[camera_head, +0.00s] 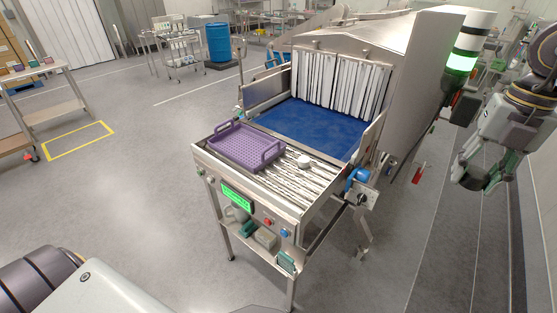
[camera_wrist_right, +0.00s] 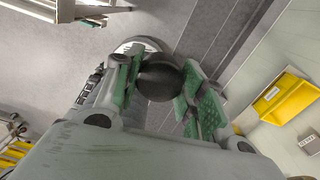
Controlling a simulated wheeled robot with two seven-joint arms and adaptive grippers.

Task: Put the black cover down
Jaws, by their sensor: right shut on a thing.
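The black cover (camera_wrist_right: 160,77) shows in the right wrist view as a dark rounded thing between the green finger pads. My right gripper (camera_wrist_right: 160,85) is shut on it. A pale round thing (camera_wrist_right: 138,46) lies partly hidden beyond the cover in the wrist view. My left gripper is out of view; only part of its arm shows at lower left.
A purple tray (camera_head: 240,145) sits on the rollers (camera_head: 290,184) before the blue belt (camera_head: 320,128). A small white round thing (camera_head: 304,161) is beside the tray. A blue part (camera_head: 357,180) sits at the machine's right side. A yellow box (camera_wrist_right: 282,98) is at right in the wrist view.

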